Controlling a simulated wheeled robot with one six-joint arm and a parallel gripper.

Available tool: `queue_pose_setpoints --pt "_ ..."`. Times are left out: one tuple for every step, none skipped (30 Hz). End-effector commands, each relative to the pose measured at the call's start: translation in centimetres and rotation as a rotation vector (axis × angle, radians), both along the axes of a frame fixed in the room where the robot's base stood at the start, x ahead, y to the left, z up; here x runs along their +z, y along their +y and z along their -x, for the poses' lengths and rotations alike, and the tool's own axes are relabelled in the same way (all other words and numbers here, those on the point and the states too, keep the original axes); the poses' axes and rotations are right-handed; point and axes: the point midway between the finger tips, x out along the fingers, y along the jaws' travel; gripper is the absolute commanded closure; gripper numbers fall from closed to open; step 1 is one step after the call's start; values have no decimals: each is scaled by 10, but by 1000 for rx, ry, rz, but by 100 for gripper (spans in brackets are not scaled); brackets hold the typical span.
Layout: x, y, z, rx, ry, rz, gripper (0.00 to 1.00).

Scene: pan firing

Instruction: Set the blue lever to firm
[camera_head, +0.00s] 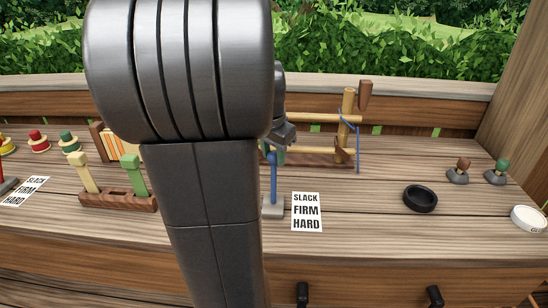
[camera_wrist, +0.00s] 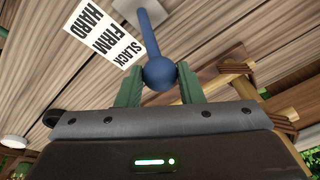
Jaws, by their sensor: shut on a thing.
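The blue lever (camera_head: 273,180) rises from a small grey base (camera_head: 272,208) near the middle of the counter. In the wrist view its round blue knob (camera_wrist: 160,73) sits between the green fingers of my gripper (camera_wrist: 160,88), which is shut on it. A white card (camera_head: 307,212) reading SLACK, FIRM, HARD from back to front lies just right of the base. It also shows in the wrist view (camera_wrist: 104,33). In the head view my gripper (camera_head: 274,156) is mostly hidden behind my arm. Which word the lever points to is unclear.
A wooden frame (camera_head: 348,104) with a blue cord stands behind the lever. A wooden block (camera_head: 116,200) with yellow and green handles is to the left. A black ring (camera_head: 420,198) and a white round thing (camera_head: 528,218) lie right. The counter just right of the card is clear.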

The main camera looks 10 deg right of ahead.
Motion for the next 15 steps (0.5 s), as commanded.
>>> queue_pose_setpoints --pt "-3 1 4 1 -25 7 100" --pt "-3 2 7 2 -36 11 100" --pt "-2 3 10 1 -50 14 100" --pt "-1 4 12 1 -58 15 100" --pt "0 5 15 1 -64 17 100" --pt "1 6 18 1 -64 18 100" --pt "1 6 21 1 -64 18 100" --pt "2 7 23 1 -64 18 100" --pt "2 7 25 0 -63 18 100" --pt "1 8 27 0 -62 17 100" --pt "1 8 27 0 -61 17 100" --pt "1 8 28 0 -61 17 100" --pt "1 8 28 0 -60 17 100" --pt "1 8 28 0 -59 16 100" --pt "0 8 28 0 -59 16 100"
